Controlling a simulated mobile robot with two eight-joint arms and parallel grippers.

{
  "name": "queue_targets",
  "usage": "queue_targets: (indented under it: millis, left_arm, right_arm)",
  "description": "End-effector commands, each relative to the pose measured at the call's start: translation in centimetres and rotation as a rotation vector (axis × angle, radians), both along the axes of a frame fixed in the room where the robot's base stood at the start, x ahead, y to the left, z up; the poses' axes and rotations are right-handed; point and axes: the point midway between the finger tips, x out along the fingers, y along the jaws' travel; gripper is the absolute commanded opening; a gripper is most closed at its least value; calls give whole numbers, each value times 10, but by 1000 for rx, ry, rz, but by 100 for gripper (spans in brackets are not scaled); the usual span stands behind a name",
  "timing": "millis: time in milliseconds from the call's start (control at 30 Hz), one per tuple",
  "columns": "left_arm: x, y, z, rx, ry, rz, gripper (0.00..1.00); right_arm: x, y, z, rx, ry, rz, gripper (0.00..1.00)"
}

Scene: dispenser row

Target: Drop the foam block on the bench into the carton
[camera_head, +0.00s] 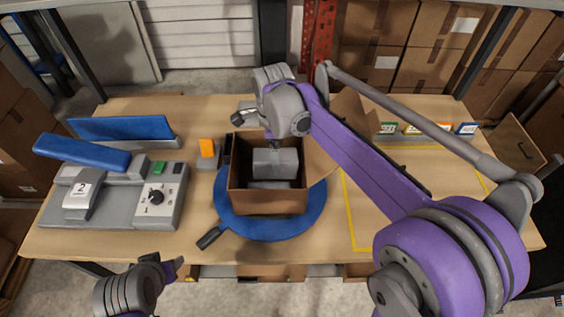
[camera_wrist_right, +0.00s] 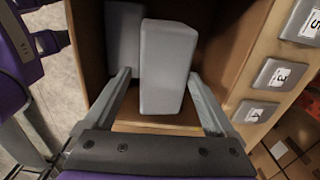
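An open brown carton (camera_head: 268,202) stands on a round blue turntable (camera_head: 312,215) on the bench. My right gripper (camera_head: 275,147) reaches down over the carton from above. A grey foam block (camera_head: 276,162) is between its fingers, inside the carton's opening. In the right wrist view the fingers (camera_wrist_right: 160,78) lie along both sides of this block (camera_wrist_right: 163,65), very close to it. A second grey block (camera_head: 270,185) lies lower in the carton, partly hidden; it also shows in the wrist view (camera_wrist_right: 122,35). My left gripper (camera_head: 172,268) is low at the bottom left, off the bench; its fingers are unclear.
An orange block (camera_head: 207,148) sits on a small stand beside the carton. Numbered plates (camera_head: 413,129) line the back right. A yellow-outlined area (camera_head: 351,215) lies right of the turntable.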

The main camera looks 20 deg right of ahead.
Motion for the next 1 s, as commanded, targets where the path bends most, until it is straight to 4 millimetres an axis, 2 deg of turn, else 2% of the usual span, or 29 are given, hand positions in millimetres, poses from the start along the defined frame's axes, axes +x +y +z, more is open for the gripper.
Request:
queue_targets:
  millis: [267,367,467,800,1000]
  left_arm:
    - [0,0,0,0,0,0,50]
    - [0,0,0,0,0,0,50]
    - [1,0,2,0,-1,0,50]
    - [3,0,7,0,-7,0,50]
    - [4,0,9,0,-8,0,50]
  right_arm:
    - [0,0,1,0,0,0,100]
    - [0,0,7,0,0,0,100]
    - [0,0,21,0,0,0,100]
    - [0,0,87,0,0,0,100]
    - [0,0,106,0,0,0,100]
